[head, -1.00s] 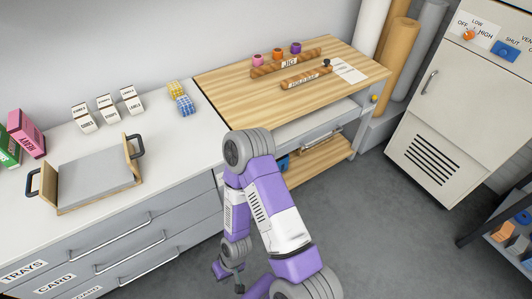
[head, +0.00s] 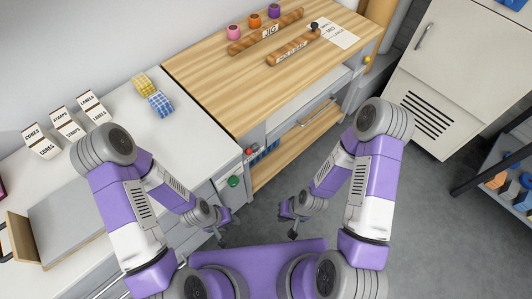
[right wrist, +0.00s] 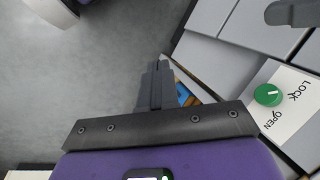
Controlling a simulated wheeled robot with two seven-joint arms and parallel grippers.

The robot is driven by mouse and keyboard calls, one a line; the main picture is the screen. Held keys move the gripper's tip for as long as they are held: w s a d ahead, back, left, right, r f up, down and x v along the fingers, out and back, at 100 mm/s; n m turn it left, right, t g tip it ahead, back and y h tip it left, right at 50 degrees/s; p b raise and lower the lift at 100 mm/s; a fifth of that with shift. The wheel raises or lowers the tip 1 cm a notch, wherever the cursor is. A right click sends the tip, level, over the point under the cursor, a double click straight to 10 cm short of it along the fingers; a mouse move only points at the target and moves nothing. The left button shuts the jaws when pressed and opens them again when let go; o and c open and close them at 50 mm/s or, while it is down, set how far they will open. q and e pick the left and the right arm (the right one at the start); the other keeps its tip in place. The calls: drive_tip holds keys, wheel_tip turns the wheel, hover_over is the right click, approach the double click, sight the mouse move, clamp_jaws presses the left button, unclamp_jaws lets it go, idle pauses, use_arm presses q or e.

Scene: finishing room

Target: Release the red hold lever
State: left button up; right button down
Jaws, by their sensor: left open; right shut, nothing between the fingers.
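A small red part (head: 248,151) shows at the near left corner of the wooden bench, just above a green knob. It may be the red hold lever, but it is too small to tell its shape or position. My left gripper (head: 224,230) hangs open in front of the drawers, below the green knob and apart from it. My right gripper (head: 292,225) is low over the floor to the right, apart from the bench. The right wrist view shows its fingers (right wrist: 155,85) together and empty. No red lever shows in that view.
The green knob (head: 234,181) also shows in the right wrist view (right wrist: 268,95), on a LOCK/OPEN plate. The wooden bench (head: 215,85) carries a jig bar (head: 265,32) and a hold bar (head: 293,48) with a black knob (head: 314,27). Grey floor (head: 415,215) is clear at right.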

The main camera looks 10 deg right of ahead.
drive_tip(key=s+a+f+m+g+y+b, duration=0.3)
drive_tip(key=s+a+f+m+g, duration=0.2)
drive_tip(key=f, duration=0.2)
drive_tip(key=w+a+m+y+b, duration=0.1)
drive_tip(key=w+a+m+y, duration=0.1)
drive_tip(key=a+m+y, duration=0.35)
drive_tip(key=w+a+m+t+y+b, duration=0.2)
drive_tip(key=w+m+t+y, duration=0.5)
drive_tip(key=w+m+t, duration=0.35)
drive_tip(key=w+d+f+m+t+h+b, duration=0.1)
drive_tip(key=w+d+m+t+h, duration=0.2)
drive_tip(key=t, duration=0.5)
drive_tip(key=w+d+f+m+t+h+b, duration=0.1)
drive_tip(key=w+d+f+m+t+h, duration=0.1)
drive_tip(key=m+t+h, duration=0.4)
drive_tip(key=shift+w+d+m+t, duration=0.7)
drive_tip(key=shift+w+m+t, duration=0.15)
drive_tip(key=shift+m+t, duration=0.3)
